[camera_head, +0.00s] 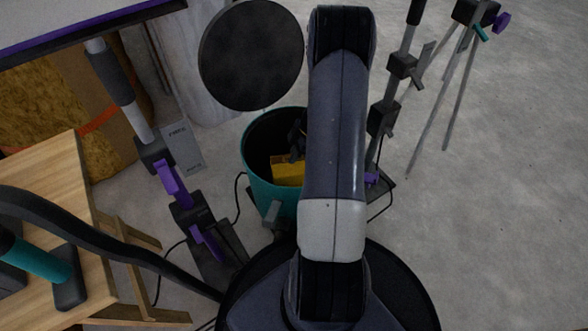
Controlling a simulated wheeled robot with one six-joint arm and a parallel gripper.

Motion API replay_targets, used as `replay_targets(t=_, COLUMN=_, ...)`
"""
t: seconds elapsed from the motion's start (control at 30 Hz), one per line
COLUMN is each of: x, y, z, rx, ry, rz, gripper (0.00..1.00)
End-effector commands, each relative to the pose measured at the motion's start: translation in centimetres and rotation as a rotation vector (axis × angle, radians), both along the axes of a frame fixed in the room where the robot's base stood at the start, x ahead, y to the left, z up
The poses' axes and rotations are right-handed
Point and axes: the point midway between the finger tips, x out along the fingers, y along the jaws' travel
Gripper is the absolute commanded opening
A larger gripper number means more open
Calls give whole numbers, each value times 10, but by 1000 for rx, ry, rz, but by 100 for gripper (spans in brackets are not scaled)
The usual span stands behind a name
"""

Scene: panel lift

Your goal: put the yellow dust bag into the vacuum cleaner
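The vacuum cleaner is a teal, open-topped drum (261,188) at the middle of the view, just left of my arm. The yellow dust bag (287,170) shows inside its dark opening, low against the near side, partly hidden by my arm. My gripper (298,142) is a dark shape in the opening, just above the bag. My arm covers much of it, so I cannot tell whether its fingers are open or shut, or whether they touch the bag. A round black disc (251,55), perhaps the lid, stands behind the drum.
A wooden workbench (60,180) with a black hose (120,250) stands at left. A grey and purple support (170,185) stands left of the drum, another (385,115) right of it. A tripod (462,75) is farther right. The floor at right is clear.

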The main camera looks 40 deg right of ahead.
Motion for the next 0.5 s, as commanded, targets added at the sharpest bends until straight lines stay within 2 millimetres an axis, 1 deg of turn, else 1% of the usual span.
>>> replay_targets(t=0.03, x=0, y=0, z=-7, rx=0, ry=0, rz=-1, gripper=0)
replay_targets(t=0.17, x=0, y=0, z=-20, rx=2, ry=1, rz=-1, gripper=0)
replay_targets(t=0.3, x=0, y=0, z=-41, rx=1, ry=1, rz=-1, gripper=0)
replay_targets(t=0.37, x=0, y=0, z=-43, rx=0, ry=-1, rz=0, gripper=0)
replay_targets(t=0.5, x=0, y=0, z=-41, rx=0, ry=-1, rz=0, gripper=0)
